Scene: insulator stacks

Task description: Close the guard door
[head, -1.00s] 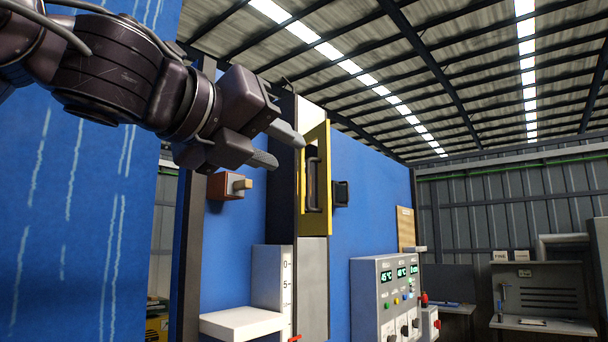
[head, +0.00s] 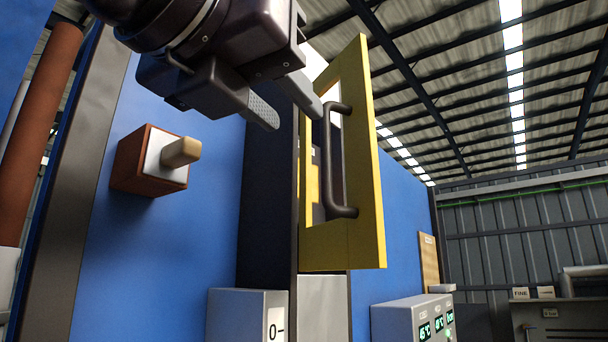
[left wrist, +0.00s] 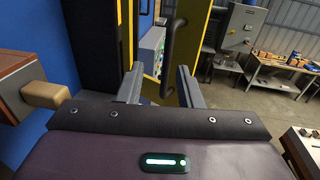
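The guard door (head: 368,165) is a yellow frame with a window and a dark vertical bar handle (head: 337,165). It stands swung out from the dark cabinet side in the head view. In the left wrist view the yellow door (left wrist: 204,30) and its handle (left wrist: 168,48) lie just beyond the fingertips. My left gripper (head: 292,108) is open and empty, its fingers to the left of the handle's upper part and apart from it as far as I can tell. It also shows in the left wrist view (left wrist: 160,84). My right gripper is not in view.
A red-brown box with a wooden knob (head: 150,160) sticks out of the blue wall, left of and below the gripper. A grey control panel (head: 415,318) with green displays stands at lower right. In the left wrist view a workbench (left wrist: 275,75) stands farther off.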

